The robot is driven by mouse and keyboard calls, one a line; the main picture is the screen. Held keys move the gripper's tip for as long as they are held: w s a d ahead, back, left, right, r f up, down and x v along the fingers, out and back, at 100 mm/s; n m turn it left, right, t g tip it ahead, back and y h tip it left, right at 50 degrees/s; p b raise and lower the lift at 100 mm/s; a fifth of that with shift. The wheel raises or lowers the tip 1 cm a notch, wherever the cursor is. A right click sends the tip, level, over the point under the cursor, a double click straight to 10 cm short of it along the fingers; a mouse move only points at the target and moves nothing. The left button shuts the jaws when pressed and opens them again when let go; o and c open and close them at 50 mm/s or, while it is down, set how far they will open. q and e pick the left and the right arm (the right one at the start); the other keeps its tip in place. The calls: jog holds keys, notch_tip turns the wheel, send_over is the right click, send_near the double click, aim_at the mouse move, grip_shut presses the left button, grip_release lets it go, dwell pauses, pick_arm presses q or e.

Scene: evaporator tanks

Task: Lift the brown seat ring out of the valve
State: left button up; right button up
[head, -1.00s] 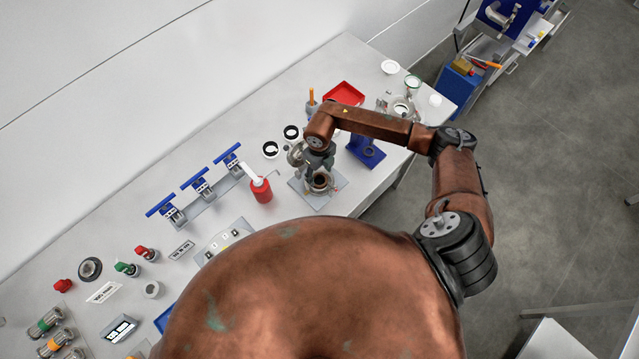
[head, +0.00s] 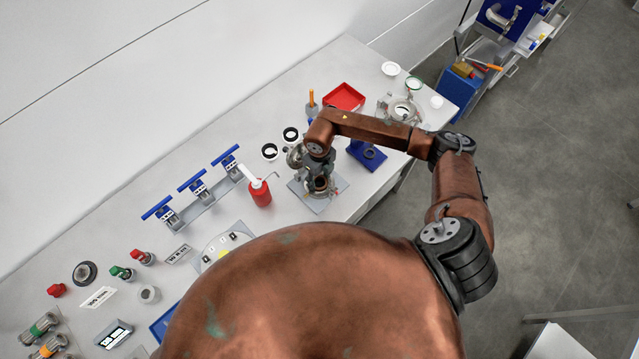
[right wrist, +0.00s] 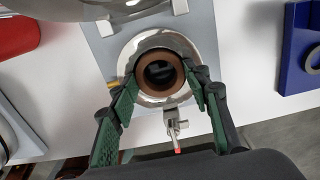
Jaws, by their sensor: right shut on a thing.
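The valve body (head: 307,188) stands on a grey plate on the bench, its round mouth facing up. It also shows in the right wrist view as a shiny metal rim (right wrist: 125,60). The brown seat ring (right wrist: 160,88) shows inside that rim, with a dark bore in its middle. My right gripper (right wrist: 165,72) has its green-padded fingers on either side of the ring and is shut on it. In the head view the gripper (head: 319,178) is right over the valve and partly hides it. I cannot tell whether the ring is raised at all. My left gripper is not in view.
A red bottle (head: 260,193) stands close to the left of the valve. A blue stand (head: 367,154) is to its right, and a red tray (head: 344,97) lies behind. Two black-rimmed rings (head: 270,151) lie behind left. The bench's front edge is close by.

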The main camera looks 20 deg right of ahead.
aim_at(319, 182)
notch_tip(319, 182, up, 9)
jog(key=p, duration=0.4)
jog(key=shift+p, duration=0.35)
dwell(1.0)
